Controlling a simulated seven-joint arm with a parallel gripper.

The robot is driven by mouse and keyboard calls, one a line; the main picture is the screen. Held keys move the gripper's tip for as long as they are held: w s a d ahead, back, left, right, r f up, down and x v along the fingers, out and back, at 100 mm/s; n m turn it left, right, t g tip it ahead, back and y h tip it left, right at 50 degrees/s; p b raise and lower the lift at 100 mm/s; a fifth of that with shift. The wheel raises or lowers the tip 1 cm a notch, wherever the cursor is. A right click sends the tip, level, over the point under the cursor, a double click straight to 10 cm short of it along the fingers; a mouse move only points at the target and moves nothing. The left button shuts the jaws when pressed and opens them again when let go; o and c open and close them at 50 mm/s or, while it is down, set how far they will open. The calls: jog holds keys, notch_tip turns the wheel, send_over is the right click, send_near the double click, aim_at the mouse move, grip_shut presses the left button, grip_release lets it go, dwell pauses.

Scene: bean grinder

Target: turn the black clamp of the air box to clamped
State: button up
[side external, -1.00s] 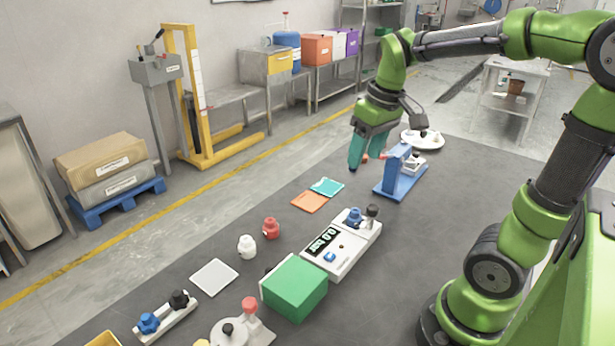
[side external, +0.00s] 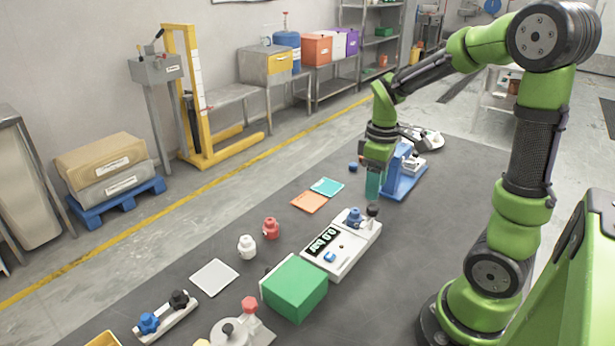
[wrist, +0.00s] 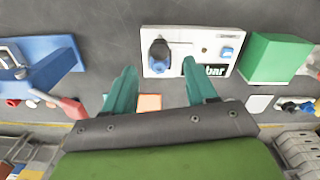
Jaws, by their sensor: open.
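The air box is taken to be the white box (side external: 337,262) with the "0.0 bar" display, on the dark table in the side external view. A black knob-like clamp (side external: 373,211) stands at its far end, with a blue fitting (side external: 355,217) beside it. My gripper (side external: 373,188) is open and empty, above and just beyond that far end, fingers pointing down. In the wrist view, the white box (wrist: 185,66) lies ahead of my open fingers (wrist: 159,66). A dark upright part (wrist: 158,50) shows between the fingertips; I cannot tell clamp from fitting there.
A green block (side external: 295,288) stands against the box's near end. A blue stand (side external: 405,182) is close behind my gripper. Orange (side external: 310,201) and teal (side external: 327,186) plates lie to the left. Table right of the box is clear.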

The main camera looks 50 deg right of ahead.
aim_at(373, 207)
notch_tip(373, 207, down, 6)
jog(key=shift+r, duration=0.1)
jog(key=shift+c, duration=0.5)
jog(key=c, duration=1)
